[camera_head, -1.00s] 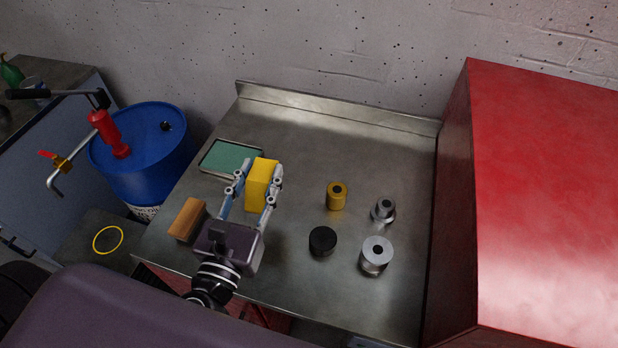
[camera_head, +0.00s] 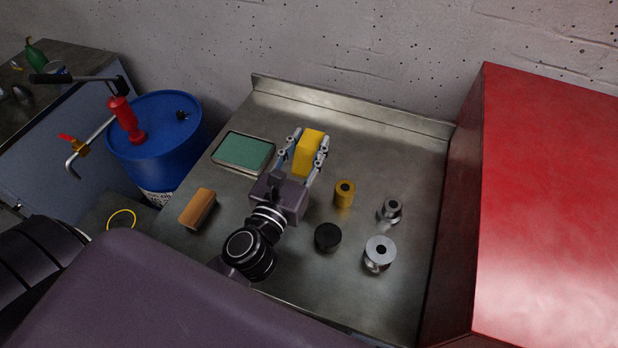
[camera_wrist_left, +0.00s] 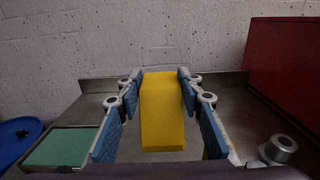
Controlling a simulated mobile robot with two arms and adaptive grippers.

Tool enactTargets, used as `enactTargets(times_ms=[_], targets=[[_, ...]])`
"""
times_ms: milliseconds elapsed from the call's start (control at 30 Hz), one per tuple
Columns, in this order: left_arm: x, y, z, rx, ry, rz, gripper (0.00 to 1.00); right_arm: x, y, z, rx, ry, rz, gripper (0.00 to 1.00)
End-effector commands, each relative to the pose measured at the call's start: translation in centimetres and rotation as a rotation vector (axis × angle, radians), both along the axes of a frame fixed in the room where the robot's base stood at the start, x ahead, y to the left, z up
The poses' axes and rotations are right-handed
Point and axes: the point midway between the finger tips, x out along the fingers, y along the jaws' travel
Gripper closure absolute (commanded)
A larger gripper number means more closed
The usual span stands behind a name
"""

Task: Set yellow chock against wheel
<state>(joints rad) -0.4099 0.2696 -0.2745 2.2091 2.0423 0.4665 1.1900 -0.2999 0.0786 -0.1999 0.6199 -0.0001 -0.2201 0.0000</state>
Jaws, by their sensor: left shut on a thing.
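The yellow chock (camera_head: 308,153) is a wedge-like block held between the fingers of my left gripper (camera_head: 303,150), above the metal bench in the head view. In the left wrist view the chock (camera_wrist_left: 162,112) sits between the two blue finger pads, its lower part clear of any visible contact with the bench. My left gripper is shut on it. No wheel is to be seen in these views. My right gripper is not in view.
The metal bench (camera_head: 300,270) holds a green-lined tray (camera_head: 243,151), an orange-brown block (camera_head: 197,208), a yellow cylinder (camera_head: 344,194), a black cylinder (camera_head: 327,238) and two metal parts (camera_head: 379,253). A red cabinet (camera_head: 540,210) stands right; a blue drum (camera_head: 150,135) stands left.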

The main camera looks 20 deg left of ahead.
Motion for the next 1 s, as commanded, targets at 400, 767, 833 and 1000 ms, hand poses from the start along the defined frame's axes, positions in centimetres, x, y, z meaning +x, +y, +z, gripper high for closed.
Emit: enactTargets(times_ms=[400,767,833,1000], targets=[[0.0,0.0,-6.4,0.0,-0.002,0.0,1.0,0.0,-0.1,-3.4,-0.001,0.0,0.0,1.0],[0.0,0.0,-10.0,0.0,-0.003,0.0,1.0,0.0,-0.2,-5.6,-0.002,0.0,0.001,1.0],[0.0,0.0,-9.8,-0.001,-0.003,0.0,1.0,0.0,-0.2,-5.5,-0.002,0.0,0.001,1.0],[0.0,0.0,-9.9,0.0,-0.003,-0.001,1.0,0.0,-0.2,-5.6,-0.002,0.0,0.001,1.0]])
